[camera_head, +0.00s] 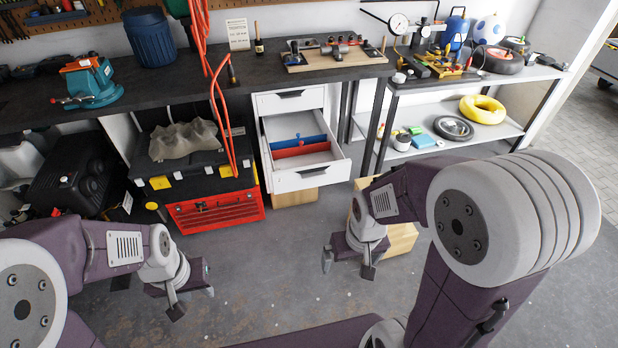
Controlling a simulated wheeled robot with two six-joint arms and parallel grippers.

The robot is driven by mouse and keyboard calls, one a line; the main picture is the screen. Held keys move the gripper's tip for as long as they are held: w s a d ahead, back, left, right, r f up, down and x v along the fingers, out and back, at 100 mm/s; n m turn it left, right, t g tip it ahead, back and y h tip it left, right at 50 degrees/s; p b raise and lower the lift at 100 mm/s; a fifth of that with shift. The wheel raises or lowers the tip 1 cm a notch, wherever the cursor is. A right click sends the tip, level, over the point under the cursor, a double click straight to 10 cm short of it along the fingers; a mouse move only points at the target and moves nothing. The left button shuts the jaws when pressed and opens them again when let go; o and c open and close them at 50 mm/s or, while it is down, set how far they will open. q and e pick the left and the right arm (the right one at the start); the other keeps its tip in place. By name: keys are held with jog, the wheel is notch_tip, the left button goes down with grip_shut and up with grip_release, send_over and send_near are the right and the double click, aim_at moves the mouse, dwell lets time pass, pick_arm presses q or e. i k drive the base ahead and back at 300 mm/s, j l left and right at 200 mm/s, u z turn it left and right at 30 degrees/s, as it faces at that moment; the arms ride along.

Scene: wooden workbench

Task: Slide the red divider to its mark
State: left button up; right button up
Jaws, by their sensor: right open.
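The red divider (301,149) stands across the inside of the open white drawer (308,177), in front of a blue divider (298,141) with a small knob. I cannot make out a mark in the drawer at this size. My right gripper (348,268) is open and empty, held low in front of the drawer and to its right, apart from it. My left gripper (193,298) is open and empty, low in front of the red toolbox and left of the drawer. Neither gripper touches a divider.
A red toolbox (208,212) stands left of the drawer under the dark bench (225,72). A wooden box (400,238) is behind my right gripper. A red hose (221,110) hangs left of the drawer. A metal shelf (455,143) stands to the right.

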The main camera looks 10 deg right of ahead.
aim_at(299, 151)
jog(key=i+l+u, duration=0.1)
jog(key=i+u, duration=0.2)
jog(key=i, duration=1.6)
